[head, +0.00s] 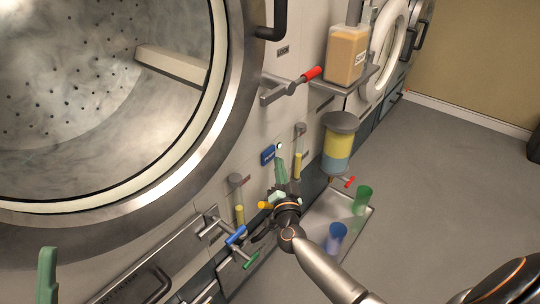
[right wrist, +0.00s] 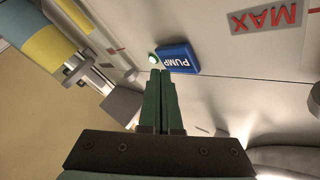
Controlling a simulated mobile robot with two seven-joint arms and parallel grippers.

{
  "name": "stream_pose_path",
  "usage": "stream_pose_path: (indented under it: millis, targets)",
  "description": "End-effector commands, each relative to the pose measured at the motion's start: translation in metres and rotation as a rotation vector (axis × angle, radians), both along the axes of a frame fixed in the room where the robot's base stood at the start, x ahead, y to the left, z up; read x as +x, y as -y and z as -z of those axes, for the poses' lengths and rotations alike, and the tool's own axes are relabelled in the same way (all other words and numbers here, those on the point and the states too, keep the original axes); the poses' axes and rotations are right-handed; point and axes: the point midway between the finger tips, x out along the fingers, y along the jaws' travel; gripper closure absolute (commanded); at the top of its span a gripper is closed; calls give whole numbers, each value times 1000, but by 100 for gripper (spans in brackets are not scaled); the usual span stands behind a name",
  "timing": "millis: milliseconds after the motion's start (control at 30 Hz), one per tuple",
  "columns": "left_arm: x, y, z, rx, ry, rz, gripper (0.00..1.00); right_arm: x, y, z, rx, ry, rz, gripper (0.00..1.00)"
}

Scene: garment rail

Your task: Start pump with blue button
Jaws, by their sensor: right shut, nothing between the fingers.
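The blue button (head: 267,154) is on the machine's pale front panel, left of my right gripper's tips. In the right wrist view the blue button (right wrist: 179,57) reads PUMP, upside down. A small round lamp (right wrist: 153,58) beside it glows green; it also shows in the head view (head: 279,146). My right gripper (head: 281,160) is shut and empty. Its green fingertips (right wrist: 161,73) appear close to the button and lamp; I cannot tell whether they touch. A green finger, apparently of my left gripper (head: 47,255), shows at the lower left; its opening is hidden.
A large round glass door (head: 228,110) fills the left. A red-handled lever (head: 311,74), a bottle of amber liquid (head: 346,53) and a yellow-blue container (head: 338,145) are on the right. Below are small valves (head: 235,235) and a tray (head: 315,223) with green (head: 362,200) and blue (head: 336,238) cups.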

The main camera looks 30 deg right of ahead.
Motion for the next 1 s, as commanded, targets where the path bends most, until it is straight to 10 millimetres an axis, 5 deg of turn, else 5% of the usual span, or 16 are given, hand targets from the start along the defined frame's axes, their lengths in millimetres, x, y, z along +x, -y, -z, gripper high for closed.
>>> stream_pose_path:
  millis: [500,1000]
  targets:
    - [0,0,-25,0,0,0,50,-45,19,-2,-2,-1,0,100]
    - [0,0,-25,0,0,0,50,-46,19,-1,0,0,0,100]
